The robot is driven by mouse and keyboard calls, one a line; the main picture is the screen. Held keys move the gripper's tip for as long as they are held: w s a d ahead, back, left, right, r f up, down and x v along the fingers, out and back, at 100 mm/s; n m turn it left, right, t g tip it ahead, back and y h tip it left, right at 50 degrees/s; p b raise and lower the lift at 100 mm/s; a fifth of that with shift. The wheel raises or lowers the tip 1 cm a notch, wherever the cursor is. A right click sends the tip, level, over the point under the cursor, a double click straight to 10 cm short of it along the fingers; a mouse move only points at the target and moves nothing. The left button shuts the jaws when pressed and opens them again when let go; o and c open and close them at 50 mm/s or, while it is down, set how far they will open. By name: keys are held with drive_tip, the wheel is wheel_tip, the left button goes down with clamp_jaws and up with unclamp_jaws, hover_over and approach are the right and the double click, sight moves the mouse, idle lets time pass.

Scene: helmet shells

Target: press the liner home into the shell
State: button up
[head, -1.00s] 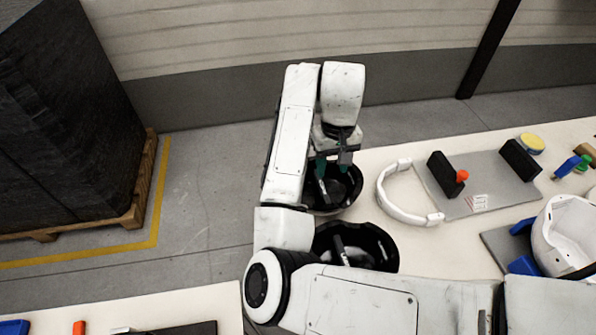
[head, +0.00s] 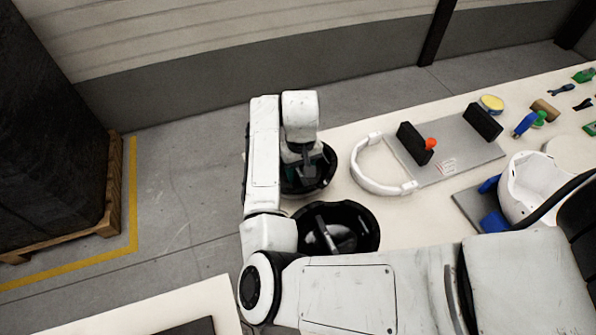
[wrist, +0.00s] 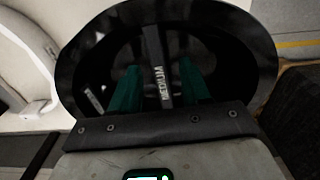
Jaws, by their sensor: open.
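Two black bowl-shaped liners stand near the table's left end, the far one (head: 325,172) and the near one (head: 368,232), each with a strap across its opening. My gripper (wrist: 158,85) is open, its green fingers inside the far liner. In the wrist view, a strap marked "MEDIUM" (wrist: 153,50) runs between the fingers, and the liner's dark rim (wrist: 262,60) surrounds them. I cannot tell whether the fingers touch the strap. In the head view, the gripper (head: 303,180) partly hides the far liner. A white shell (head: 522,185) sits between blue blocks (head: 492,218) at the right.
A white curved band (head: 364,178) lies right of the liners, beside a grey plate (head: 440,160) with black blocks and an orange knob (head: 431,143). A yellow disc (head: 491,103) and small tools are farther back. My forearm crosses in front of the table. A pallet stack stands left.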

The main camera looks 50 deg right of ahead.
drive_tip(key=shift+f, duration=0.3)
drive_tip(key=shift+c, duration=0.3)
clamp_jaws()
